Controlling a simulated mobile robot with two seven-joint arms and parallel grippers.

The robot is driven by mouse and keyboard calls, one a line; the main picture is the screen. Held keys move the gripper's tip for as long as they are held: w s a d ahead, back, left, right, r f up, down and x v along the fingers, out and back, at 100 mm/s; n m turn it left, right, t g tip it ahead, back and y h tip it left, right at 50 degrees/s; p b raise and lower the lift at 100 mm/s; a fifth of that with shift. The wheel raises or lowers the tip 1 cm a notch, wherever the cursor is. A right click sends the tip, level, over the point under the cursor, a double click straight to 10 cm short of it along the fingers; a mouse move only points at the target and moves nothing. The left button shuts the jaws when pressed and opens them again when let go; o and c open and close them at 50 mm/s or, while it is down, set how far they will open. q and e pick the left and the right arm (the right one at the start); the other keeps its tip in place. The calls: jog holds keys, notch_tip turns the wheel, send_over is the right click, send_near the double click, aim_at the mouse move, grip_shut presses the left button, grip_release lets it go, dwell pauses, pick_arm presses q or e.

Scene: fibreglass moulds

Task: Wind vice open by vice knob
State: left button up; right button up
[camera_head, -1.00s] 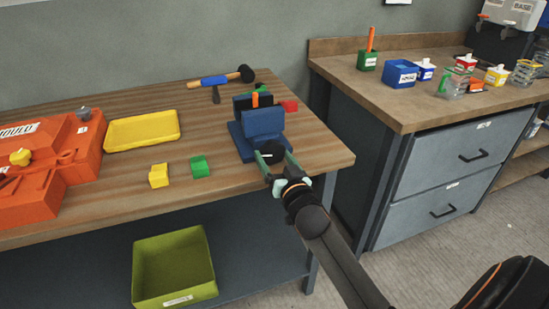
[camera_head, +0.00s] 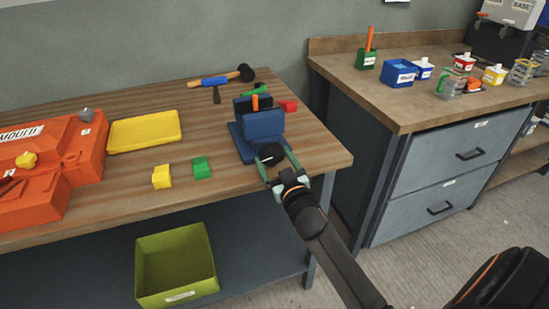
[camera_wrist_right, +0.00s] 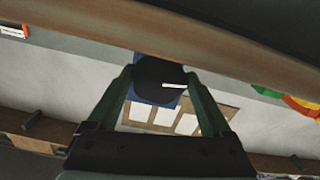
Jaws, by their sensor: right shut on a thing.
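The blue vice (camera_head: 262,132) stands near the right end of the wooden bench, with an orange piece (camera_head: 255,103) upright between its jaws. Its black vice knob (camera_head: 271,154) faces the front edge of the bench. My right gripper (camera_head: 276,160) is shut on the knob, one green finger on each side. In the right wrist view the round dark knob (camera_wrist_right: 158,78), with a pale line on its face, lies between the fingertips, and a little of the blue vice shows behind it. My left gripper is not in view.
A yellow block (camera_head: 161,177) and a green block (camera_head: 201,168) lie left of the vice. A yellow tray (camera_head: 145,131), the orange mould (camera_head: 60,160) and a hammer (camera_head: 214,81) are also on the bench. A red block (camera_head: 288,105) lies behind the vice.

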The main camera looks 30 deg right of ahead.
jog(key=o, duration=0.9)
jog(key=shift+o, duration=1.3)
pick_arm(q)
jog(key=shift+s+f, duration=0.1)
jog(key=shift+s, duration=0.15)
pick_arm(e)
jog(key=shift+s, duration=0.1)
jog(key=shift+s+a, duration=0.1)
jog(key=shift+s, duration=0.2)
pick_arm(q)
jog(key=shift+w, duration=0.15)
pick_arm(e)
jog(key=v, duration=1.1)
jog(key=shift+s, duration=0.35)
jog(key=shift+a, duration=0.2)
